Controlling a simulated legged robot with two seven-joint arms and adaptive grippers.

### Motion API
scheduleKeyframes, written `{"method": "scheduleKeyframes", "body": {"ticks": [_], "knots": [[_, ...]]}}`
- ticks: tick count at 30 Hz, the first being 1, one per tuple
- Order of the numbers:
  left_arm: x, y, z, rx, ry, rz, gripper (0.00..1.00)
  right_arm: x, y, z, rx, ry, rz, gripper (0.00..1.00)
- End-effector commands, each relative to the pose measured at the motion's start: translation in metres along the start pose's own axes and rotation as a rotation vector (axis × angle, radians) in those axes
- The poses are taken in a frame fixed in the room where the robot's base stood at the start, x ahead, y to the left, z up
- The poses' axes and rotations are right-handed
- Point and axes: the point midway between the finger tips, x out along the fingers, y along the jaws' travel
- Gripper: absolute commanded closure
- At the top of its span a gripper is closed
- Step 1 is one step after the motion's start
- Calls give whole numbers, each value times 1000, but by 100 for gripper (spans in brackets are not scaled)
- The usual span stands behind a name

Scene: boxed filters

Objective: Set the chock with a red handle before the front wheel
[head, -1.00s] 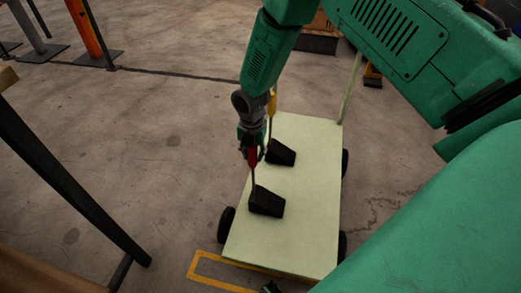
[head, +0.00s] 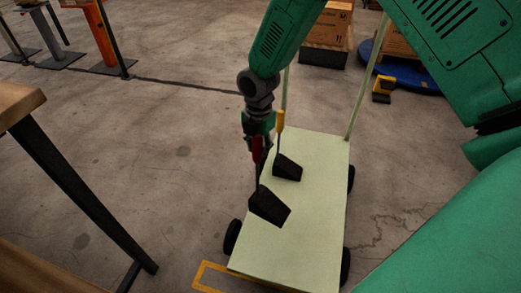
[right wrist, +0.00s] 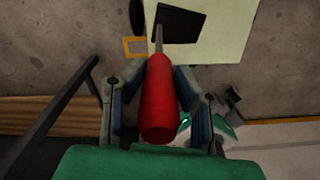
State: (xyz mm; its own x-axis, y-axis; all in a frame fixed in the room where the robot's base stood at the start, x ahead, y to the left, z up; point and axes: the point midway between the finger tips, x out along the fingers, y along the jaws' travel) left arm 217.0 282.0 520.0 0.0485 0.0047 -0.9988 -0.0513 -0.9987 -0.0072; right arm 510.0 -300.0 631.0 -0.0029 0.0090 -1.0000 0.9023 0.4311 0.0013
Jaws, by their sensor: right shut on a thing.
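My right gripper (head: 257,150) is shut on the red handle (right wrist: 160,100) of a black wedge-shaped chock (head: 270,207). The chock hangs tilted over the pale green cart deck (head: 315,235), seemingly just clear of it. Black wheels show at the cart's near left corner (head: 232,238), near right corner (head: 345,266) and far right (head: 351,179). Green and grey parts in the right wrist view (right wrist: 228,118) look like my left gripper; its jaws are unclear.
A yellow outline (head: 205,270) is marked on the floor by the near left wheel. A wooden table (head: 22,103) with dark legs stands at left. The cart's push-bar posts (head: 368,75) rise at the far end. Floor left of the cart is clear.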

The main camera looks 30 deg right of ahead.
Motion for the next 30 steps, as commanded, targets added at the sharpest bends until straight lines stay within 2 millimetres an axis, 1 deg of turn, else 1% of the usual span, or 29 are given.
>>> {"method": "scheduleKeyframes", "body": {"ticks": [1,14,30], "knots": [[0,0,0,0,0,0,52,-7,2,-4,56,-1,4,100],[0,0,0,0,0,0,52,-43,-1,-35,613,9,4,100],[0,0,0,0,0,0,52,-84,-15,-69,1321,7,1,100]]}}
